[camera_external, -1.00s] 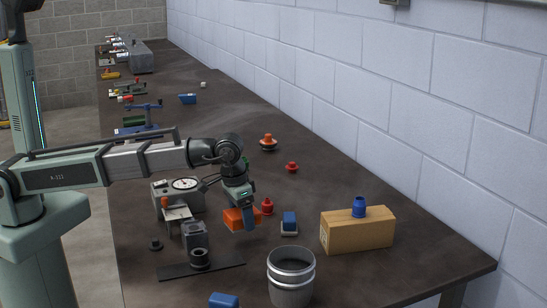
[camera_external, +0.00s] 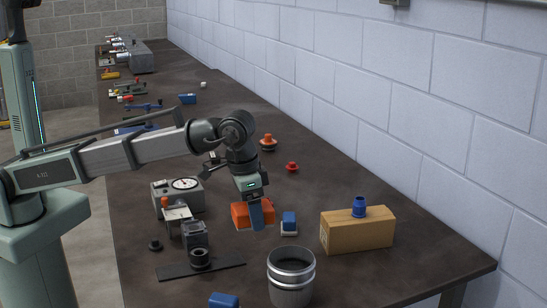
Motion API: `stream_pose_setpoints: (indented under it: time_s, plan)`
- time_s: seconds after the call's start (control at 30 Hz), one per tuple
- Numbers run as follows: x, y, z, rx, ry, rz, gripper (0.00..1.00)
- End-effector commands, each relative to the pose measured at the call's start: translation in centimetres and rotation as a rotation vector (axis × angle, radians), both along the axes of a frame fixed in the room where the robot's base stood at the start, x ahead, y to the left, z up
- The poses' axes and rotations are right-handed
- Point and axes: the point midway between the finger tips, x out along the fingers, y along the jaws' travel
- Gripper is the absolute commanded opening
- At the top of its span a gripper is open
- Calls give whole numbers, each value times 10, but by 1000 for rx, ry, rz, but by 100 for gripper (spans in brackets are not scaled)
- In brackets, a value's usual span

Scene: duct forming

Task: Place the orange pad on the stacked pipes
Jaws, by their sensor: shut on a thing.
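The orange pad (camera_external: 240,216) is a block held between the fingers of my gripper (camera_external: 254,213). My gripper points down and is shut on it, with a blue finger in front covering part of the pad. The pad appears a little above the dark bench; the exact gap is hard to tell. A grey ribbed metal cylinder (camera_external: 291,283), open at the top, stands upright at the front and looks like the stacked pipes. The pad is behind it and to its left, apart from it. Nothing orange is on its rim.
A cardboard box (camera_external: 357,232) with a blue cap (camera_external: 359,206) on it stands to the right. A small blue-topped block (camera_external: 289,223) lies between pad and box. A gauge unit (camera_external: 178,193) and a dark stand (camera_external: 199,257) are left. A blue piece (camera_external: 223,300) is in front.

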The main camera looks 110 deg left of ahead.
Motion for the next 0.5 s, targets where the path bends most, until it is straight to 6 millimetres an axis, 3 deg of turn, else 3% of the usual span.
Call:
stream_pose_setpoints:
  time_s: [0.03,0.2,0.4,0.5]
  plan:
    - [26,-14,13,0,-1,-19,40]
    - [79,-44,44,0,-1,-36,40]
    - [114,-42,61,0,0,20,40]
    - [116,-41,62,0,0,59,40]
